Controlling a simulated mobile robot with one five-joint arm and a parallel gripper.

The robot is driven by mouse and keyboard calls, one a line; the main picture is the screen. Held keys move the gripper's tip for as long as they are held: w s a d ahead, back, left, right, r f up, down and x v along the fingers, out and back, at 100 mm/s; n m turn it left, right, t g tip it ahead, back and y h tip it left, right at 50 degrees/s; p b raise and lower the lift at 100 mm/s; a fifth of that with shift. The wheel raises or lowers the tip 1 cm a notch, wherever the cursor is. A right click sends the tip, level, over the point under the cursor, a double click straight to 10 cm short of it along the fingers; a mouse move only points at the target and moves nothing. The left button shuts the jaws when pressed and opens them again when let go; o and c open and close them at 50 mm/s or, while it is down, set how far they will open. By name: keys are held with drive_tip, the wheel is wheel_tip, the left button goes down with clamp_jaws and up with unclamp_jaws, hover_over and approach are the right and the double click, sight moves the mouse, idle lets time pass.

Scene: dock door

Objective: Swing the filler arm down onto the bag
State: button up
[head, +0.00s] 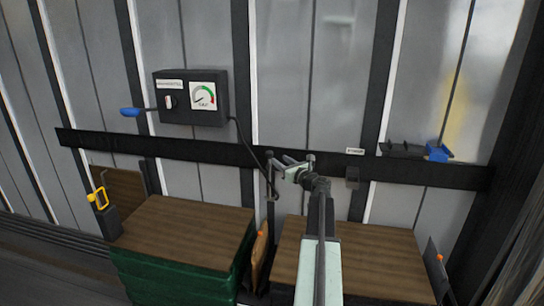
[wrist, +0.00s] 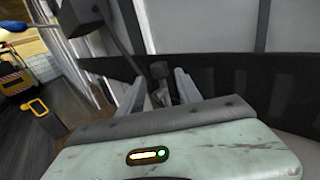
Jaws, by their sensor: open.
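The filler arm (head: 271,185) appears to be the slim grey part at the black rail, where the dark hose from the gauge box ends. It stands about upright above the bag; my gripper hides part of it. The brown bag (head: 258,256) sits in the gap between the two crate stacks, with an orange tip at its top. My gripper (head: 290,165) is open at the rail. In the wrist view, a dark knob on a short stem (wrist: 160,72), likely the filler arm's end, shows between the spread fingers. I cannot tell whether they touch it.
The gauge box (head: 190,97) with a blue-handled lever (head: 131,112) is on the wall. Wood-topped stacks stand left (head: 185,230) and right (head: 385,262). A yellow-handled post (head: 103,212) is at far left. A black shelf with a blue item (head: 437,153) is at right.

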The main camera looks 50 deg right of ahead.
sight(271, 155)
drive_tip(key=x, duration=0.8)
drive_tip(key=shift+a, duration=0.2)
clamp_jaws()
idle(0.9)
